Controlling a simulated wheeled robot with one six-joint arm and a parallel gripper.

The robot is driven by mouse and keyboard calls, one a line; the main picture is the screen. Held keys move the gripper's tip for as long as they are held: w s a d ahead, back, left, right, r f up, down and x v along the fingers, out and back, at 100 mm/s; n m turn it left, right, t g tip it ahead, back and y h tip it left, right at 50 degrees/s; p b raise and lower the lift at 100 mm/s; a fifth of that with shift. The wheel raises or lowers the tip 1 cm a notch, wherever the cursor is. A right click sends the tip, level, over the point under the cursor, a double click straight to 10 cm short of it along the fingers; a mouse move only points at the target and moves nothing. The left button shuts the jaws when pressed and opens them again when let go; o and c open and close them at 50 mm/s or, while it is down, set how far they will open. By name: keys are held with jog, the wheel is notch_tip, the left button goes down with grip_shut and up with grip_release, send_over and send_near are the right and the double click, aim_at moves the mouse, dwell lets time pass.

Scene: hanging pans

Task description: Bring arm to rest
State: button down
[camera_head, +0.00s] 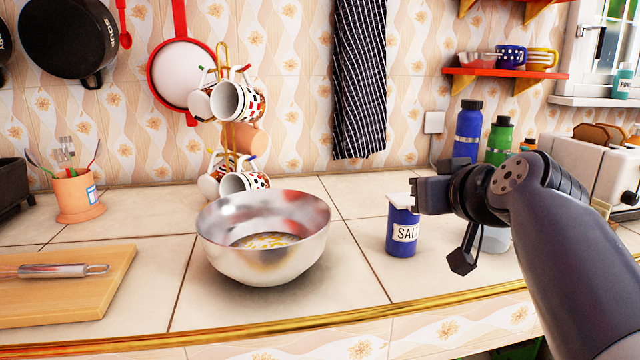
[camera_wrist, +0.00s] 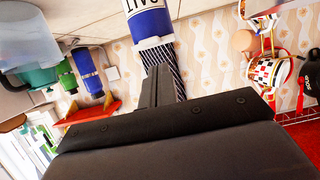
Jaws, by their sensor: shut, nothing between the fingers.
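My gripper (camera_head: 415,194) is at the right of the head view, at the end of my dark arm. Its fingers are shut and hold nothing; they also show in the wrist view (camera_wrist: 158,84). The fingertips are close to the white top of a blue salt jar (camera_head: 402,232), which stands upright on the counter. In the wrist view the jar (camera_wrist: 150,18) appears upside down, just beyond the fingertips. I cannot tell whether they touch it.
A metal bowl (camera_head: 263,240) with yellowish contents stands mid-counter, left of the jar. A mug rack (camera_head: 227,150) is behind it. A cutting board (camera_head: 75,285) with a whisk lies at left. Bottles (camera_head: 467,130) and a toaster (camera_head: 590,160) stand behind my arm. Open counter (camera_head: 350,285) lies between bowl and jar.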

jog(key=shift+w+f+b, duration=0.15)
jog(key=shift+f+b, duration=0.35)
jog(key=shift+f, duration=0.5)
